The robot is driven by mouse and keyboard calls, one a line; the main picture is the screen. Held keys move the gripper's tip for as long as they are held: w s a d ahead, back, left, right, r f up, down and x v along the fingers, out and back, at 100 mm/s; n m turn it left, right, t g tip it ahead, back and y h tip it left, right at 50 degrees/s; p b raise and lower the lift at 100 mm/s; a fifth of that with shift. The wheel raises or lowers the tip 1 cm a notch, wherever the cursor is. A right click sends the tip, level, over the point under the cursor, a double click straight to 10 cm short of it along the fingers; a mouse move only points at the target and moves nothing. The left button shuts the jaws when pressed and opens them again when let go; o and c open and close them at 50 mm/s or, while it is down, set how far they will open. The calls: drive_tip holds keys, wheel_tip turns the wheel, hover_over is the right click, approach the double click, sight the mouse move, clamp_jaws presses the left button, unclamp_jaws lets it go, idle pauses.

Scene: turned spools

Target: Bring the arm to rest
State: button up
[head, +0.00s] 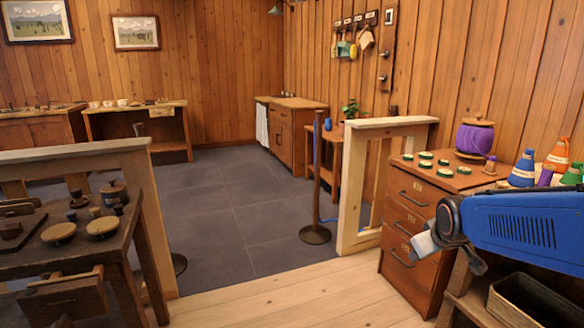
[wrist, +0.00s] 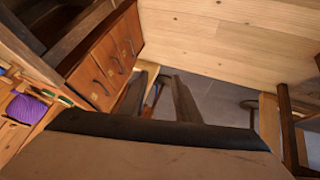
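My arm (head: 520,228), with a blue ribbed cover, reaches in from the right edge of the head view. Its grey end shows beside the drawer cabinet, in front of its right side. In the wrist view, two dark fingers of my gripper (wrist: 162,88) stick out past a broad brown body with a black edge. They stand apart, with floor visible between them and nothing held. The finger detail is hidden or too small to tell in the head view.
The drawer cabinet (head: 408,215) carries several green-topped tins and a purple spool (head: 474,138). Colored cones (head: 523,168) stand right of it, above my arm. An open bin (head: 530,300) is below my arm. A wooden half-wall (head: 352,190) and a rope post (head: 316,190) stand behind; the middle floor is clear.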

drive_tip(key=s+a+m+g, duration=0.1)
drive_tip(key=s+a, duration=0.1)
drive_tip(key=s, duration=1)
drive_tip(key=s+a+f+m+g+y, duration=0.1)
drive_tip(key=s+a+m, duration=0.1)
drive_tip(key=s, duration=1)
drive_tip(key=shift+a+g, duration=0.4)
drive_tip(key=shift+a, duration=0.35)
drive_tip(key=shift+w, duration=0.1)
